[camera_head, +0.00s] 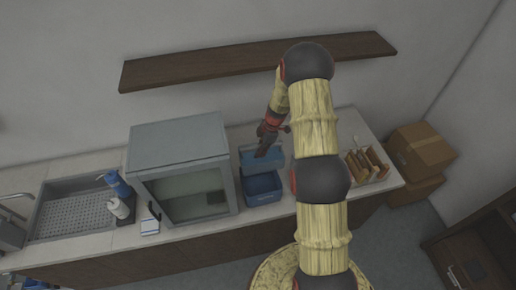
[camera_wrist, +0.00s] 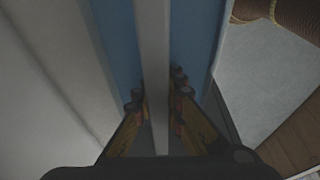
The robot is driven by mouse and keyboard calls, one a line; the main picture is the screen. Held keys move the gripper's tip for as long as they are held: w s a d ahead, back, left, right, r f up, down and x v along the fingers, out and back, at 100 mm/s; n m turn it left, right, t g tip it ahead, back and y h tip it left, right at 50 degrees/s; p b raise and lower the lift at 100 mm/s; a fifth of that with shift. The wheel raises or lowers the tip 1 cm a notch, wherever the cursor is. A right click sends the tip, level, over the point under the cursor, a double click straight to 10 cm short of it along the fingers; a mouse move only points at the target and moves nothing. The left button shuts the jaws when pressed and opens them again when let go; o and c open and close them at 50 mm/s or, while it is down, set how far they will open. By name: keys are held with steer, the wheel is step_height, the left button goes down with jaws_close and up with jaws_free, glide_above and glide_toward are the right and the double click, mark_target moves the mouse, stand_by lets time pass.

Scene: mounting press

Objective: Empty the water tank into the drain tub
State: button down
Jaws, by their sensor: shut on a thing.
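The water tank (camera_head: 275,161), a light blue see-through box, is at the counter right of the glass-fronted cabinet. A darker blue open tub (camera_head: 263,197), which looks like the drain tub, stands just in front of it. My gripper (camera_head: 261,151) reaches down at the tank from above. In the wrist view, my gripper (camera_wrist: 159,100) is shut on a grey bar (camera_wrist: 153,50), with blue tank walls (camera_wrist: 116,40) on both sides. The tank looks about upright, behind and partly over the tub; I cannot tell whether they touch. The water level cannot be made out.
The glass-fronted cabinet (camera_head: 180,150) stands close on the left. A rack of brown items (camera_head: 367,165) is to the right. A wooden shelf (camera_head: 220,67) runs along the wall above. A sink (camera_head: 75,210) and bottles (camera_head: 118,208) are further left.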

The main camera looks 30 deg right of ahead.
mark_target(257, 162)
step_height(257, 162, down, 3)
steer(key=shift+f, duration=0.1)
steer(key=shift+w+r+t, duration=0.1)
steer(key=shift+r+t, duration=0.1)
steer(key=shift+t, duration=0.1)
steer(key=shift+r+t, duration=0.15)
steer(key=shift+t, duration=0.15)
steer(key=shift+s+a+r, duration=0.1)
steer(key=shift+s+a, duration=0.05)
steer(key=shift+s, duration=0.1)
steer(key=shift+r+t+h, duration=0.1)
steer(key=shift+t+h, duration=0.3)
steer(key=shift+t, duration=0.3)
steer(key=shift+s+r+n+t, duration=0.1)
steer(key=shift+r+n+t, duration=0.15)
steer(key=shift+t, duration=0.25)
steer(key=shift+r+t+h+b, duration=0.15)
steer(key=shift+t+h+b, duration=0.2)
steer(key=shift+t, duration=0.25)
steer(key=shift+f+b, duration=0.25)
steer(key=shift+b, duration=1.95)
